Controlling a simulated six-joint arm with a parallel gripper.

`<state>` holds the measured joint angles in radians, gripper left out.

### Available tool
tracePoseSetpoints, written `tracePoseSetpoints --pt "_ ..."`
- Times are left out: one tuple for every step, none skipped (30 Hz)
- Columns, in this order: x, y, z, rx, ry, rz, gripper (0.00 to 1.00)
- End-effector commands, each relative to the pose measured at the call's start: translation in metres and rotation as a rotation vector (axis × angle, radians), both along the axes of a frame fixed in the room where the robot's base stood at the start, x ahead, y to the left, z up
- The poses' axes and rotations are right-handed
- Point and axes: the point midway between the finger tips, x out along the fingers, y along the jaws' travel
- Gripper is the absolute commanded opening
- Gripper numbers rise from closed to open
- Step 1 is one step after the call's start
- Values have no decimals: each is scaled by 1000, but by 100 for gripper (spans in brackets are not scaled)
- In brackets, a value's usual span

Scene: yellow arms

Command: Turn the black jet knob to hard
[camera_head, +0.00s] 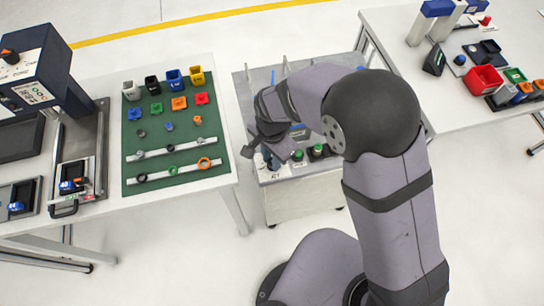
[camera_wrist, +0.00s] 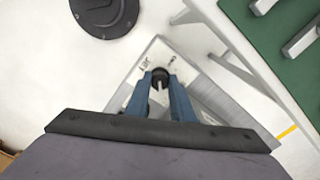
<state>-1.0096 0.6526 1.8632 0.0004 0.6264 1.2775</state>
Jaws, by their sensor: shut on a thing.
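The black jet knob (camera_wrist: 159,74) shows in the wrist view between the fingertips, with a light mark on its face. It sits on a pale panel corner with small dark lettering beside it. My gripper (camera_wrist: 160,84) has its two blue fingers closed on the knob's sides. In the head view my gripper (camera_head: 271,161) reaches down at the front left corner of the grey cart (camera_head: 303,190). There the arm and fingers mostly hide the knob. The lettering is too small and turned to tell which setting the knob points at.
Two green-topped controls (camera_head: 308,153) stand right of my gripper on the cart. Upright rods rise at the cart's back. A table with a green mat (camera_head: 135,180) and small coloured parts stands left.

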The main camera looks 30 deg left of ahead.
Motion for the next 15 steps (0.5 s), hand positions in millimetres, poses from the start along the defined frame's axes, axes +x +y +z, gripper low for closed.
tracePoseSetpoints --pt "2 2 2 5 -5 -36 0" --pt "2 2 2 5 -5 -59 0" --pt "2 2 2 5 -5 -87 0" --pt "2 2 2 5 -5 -106 0" --pt "2 2 2 5 -5 -125 0" --pt "2 2 2 5 -5 -148 0" --pt "2 2 2 5 -5 -163 0" --pt "2 2 2 5 -5 -179 0" --pt "2 2 2 5 -5 -196 0" --pt "2 2 2 5 -5 -208 0" --pt "2 2 2 5 -5 -218 0" --pt "2 2 2 5 -5 -231 0" --pt "2 2 2 5 -5 -239 0" --pt "2 2 2 5 -5 -246 0" --pt "2 2 2 5 -5 -253 0"
